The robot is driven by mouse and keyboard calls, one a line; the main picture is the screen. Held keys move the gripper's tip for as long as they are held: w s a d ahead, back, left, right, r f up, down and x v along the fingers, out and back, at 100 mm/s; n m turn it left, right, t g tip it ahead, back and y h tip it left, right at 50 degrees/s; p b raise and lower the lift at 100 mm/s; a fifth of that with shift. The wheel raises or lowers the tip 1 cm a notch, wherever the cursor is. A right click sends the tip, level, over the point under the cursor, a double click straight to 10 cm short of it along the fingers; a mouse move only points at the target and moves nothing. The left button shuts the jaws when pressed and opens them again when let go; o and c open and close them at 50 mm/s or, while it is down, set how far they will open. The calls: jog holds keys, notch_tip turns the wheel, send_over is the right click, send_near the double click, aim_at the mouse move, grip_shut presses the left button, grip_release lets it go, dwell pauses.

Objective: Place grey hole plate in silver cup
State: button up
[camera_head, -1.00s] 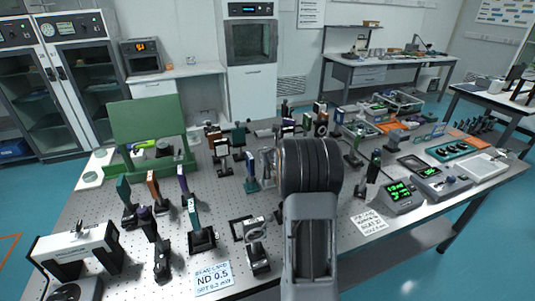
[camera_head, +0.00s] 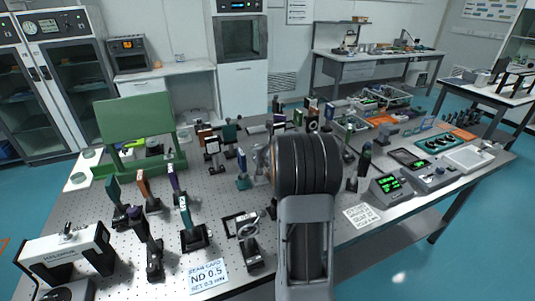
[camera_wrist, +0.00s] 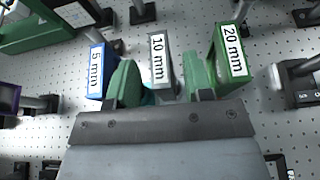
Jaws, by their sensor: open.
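In the wrist view, a grey plate (camera_wrist: 159,62) with a white "10 mm" label stands between the fingers of my gripper (camera_wrist: 162,80). The gripper is open, with one green-padded finger to each side of the plate. I cannot see a hole in the plate from this angle. A blue plate labelled "5 mm" (camera_wrist: 97,70) stands to its left and a green plate labelled "20 mm" (camera_wrist: 231,58) to its right. In the head view my own arm hides the gripper. I cannot make out a silver cup for certain in either view.
The perforated table (camera_head: 95,210) holds several plates on posts. A green stand (camera_head: 135,120) is at the left, an "ND 0.5" card (camera_head: 208,277) at the front, and a green-lit instrument (camera_head: 390,186) at the right. In the wrist view, dark post mounts (camera_wrist: 298,85) flank the plates.

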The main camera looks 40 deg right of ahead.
jog(key=v, duration=0.8)
jog(key=s+a+r+n+g+y, duration=0.15)
jog(key=a+n+y, duration=0.25)
jog(key=a+n, duration=0.6)
jog(key=s+a+n+g+y, duration=0.2)
jog(key=s+a+n+y, duration=0.1)
jog(key=a+n, duration=0.7)
jog(key=s+a+f+n+g+h, duration=0.1)
jog(key=s+a+n+g, duration=0.1)
jog(key=s+n, duration=0.5)
jog(key=s+a+f+n+g+h, duration=0.2)
jog(key=s+n, duration=0.6)
jog(key=n, duration=0.4)
jog(key=shift+a+f+g+h, duration=0.2)
jog(key=shift+a+g+h, duration=0.1)
jog(key=shift+a+g, duration=0.7)
